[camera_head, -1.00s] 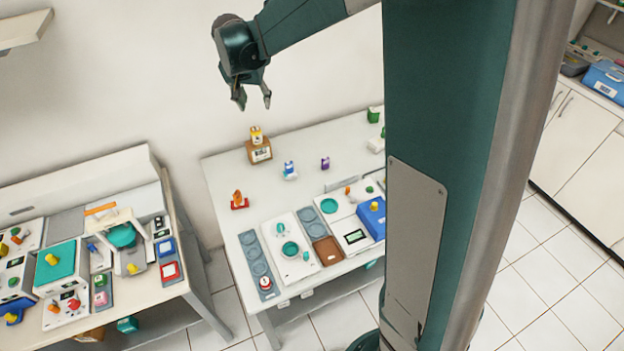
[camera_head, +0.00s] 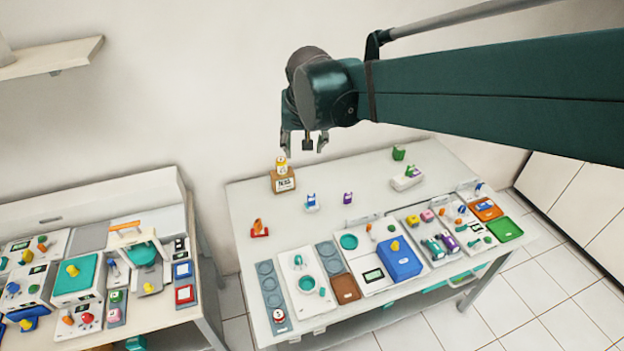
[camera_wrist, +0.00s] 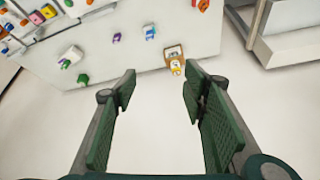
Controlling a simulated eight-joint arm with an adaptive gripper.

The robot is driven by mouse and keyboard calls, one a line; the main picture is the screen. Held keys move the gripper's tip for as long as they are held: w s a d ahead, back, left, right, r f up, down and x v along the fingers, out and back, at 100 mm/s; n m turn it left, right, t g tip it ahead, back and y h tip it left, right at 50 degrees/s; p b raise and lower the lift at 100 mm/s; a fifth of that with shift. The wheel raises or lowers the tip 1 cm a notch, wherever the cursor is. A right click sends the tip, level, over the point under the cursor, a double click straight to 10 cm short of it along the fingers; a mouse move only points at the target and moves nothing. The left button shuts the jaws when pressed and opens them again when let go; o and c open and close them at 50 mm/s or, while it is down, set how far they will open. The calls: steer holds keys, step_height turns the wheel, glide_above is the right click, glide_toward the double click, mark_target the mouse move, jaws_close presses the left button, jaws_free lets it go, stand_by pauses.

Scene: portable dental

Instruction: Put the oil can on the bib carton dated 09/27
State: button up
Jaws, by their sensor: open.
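A brown carton with a white label (camera_head: 283,182) stands at the back left of the white table; its print is too small to read. A small yellow-and-white container (camera_head: 281,164) sits on top of it. Both show in the wrist view, the carton (camera_wrist: 173,50) and the yellow-and-white container (camera_wrist: 176,66), beyond my fingertips. I cannot tell which object is the oil can or confirm a 09/27 date. My gripper (camera_head: 305,146) is open and empty, in the air, apart from the carton. In the wrist view its fingers (camera_wrist: 158,92) stand wide apart.
Small blue-and-white (camera_head: 311,202), purple (camera_head: 348,198) and orange-red (camera_head: 259,228) items stand near the carton. Green items (camera_head: 399,153) are farther right. Trays and a blue box (camera_head: 400,259) fill the table's front. A cluttered side table (camera_head: 203,300) stands left, across a gap.

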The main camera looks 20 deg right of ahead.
steer(key=s+f+n+t, duration=0.1)
steer(key=s+f, duration=0.1)
steer(key=s, duration=0.9)
steer(key=s+f+n+t+y, duration=0.1)
steer(key=s+f+n, duration=0.1)
steer(key=s, duration=1)
steer(key=shift+a+n, duration=0.2)
steer(key=shift+n, duration=0.1)
steer(key=shift+f, duration=0.15)
step_height(320, 180, down, 9)
steer(key=b, duration=0.9)
